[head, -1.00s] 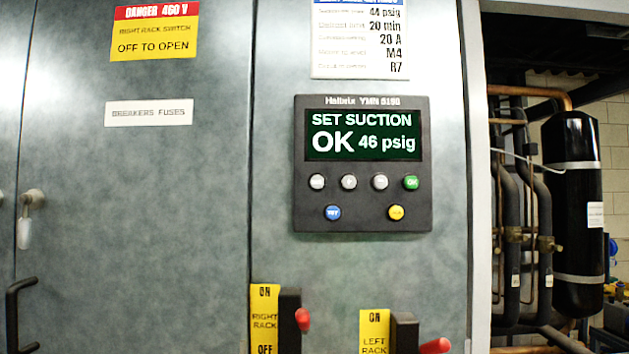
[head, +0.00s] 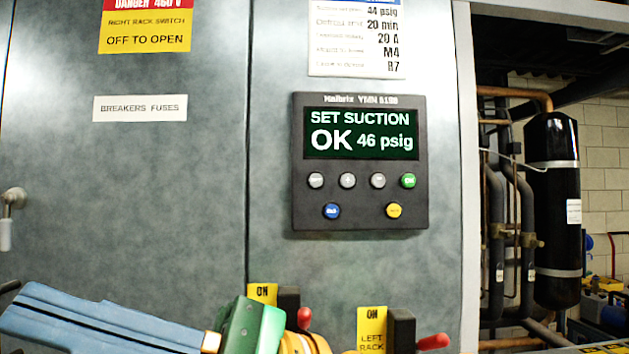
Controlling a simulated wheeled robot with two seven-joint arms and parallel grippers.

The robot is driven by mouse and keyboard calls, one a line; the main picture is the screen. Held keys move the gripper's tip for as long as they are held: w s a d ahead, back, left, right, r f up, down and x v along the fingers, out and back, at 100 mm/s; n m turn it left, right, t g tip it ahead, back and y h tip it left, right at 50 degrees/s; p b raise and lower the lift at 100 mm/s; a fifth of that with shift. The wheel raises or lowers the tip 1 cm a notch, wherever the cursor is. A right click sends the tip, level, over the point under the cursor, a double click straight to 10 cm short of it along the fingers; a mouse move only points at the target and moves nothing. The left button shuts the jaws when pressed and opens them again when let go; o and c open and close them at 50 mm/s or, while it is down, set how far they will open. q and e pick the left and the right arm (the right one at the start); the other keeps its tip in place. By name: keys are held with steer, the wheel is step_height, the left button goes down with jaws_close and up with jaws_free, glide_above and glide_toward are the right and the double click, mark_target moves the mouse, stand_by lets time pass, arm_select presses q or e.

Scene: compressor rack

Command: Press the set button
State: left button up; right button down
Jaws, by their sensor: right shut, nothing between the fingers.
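The controller (head: 361,220) is a dark square panel on the grey cabinet door. Its screen (head: 362,133) reads "SET SUCTION OK 46 psig". Below are a grey button (head: 316,180), a "+" button (head: 347,180), a "−" button (head: 378,181) and a green OK button (head: 408,181). Under these are a blue button (head: 331,211) and a yellow button (head: 394,211). Which one says "set" is too blurred to read surely. My right gripper (head: 14,318) is shut and empty at lower left, its blue fingers pointing left, below and apart from the panel. My left gripper is out of view.
Two rack switches with red levers (head: 304,318) (head: 433,341) stick out below the controller. A door handle (head: 13,198) is at the left edge. A black cylinder (head: 553,210) and pipes stand right of the cabinet. The door face around the controller is clear.

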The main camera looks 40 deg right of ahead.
mark_target(316, 180)
steer(key=d+r+t+h, duration=0.4)
steer(key=d+t+h, duration=0.4)
steer(key=d+h, duration=0.1)
steer(key=w+d+r+t+h, duration=0.1)
steer(key=d+r+t+h, duration=0.3)
steer(key=d+t+h, duration=0.4)
steer(key=shift+w+d+r+t+h, duration=0.2)
steer(key=shift+w+d+t+h, duration=0.1)
steer(key=shift+d+h, duration=0.8)
steer(key=shift+d+y, duration=0.1)
steer(key=shift+y, duration=0.2)
steer(key=shift+w+d, duration=0.75)
steer(key=shift+w, duration=0.5)
steer(key=shift+w+d, duration=0.8)
steer(key=shift+w, duration=0.45)
steer(key=shift+w+d, duration=0.75)
steer(key=shift+w, duration=0.5)
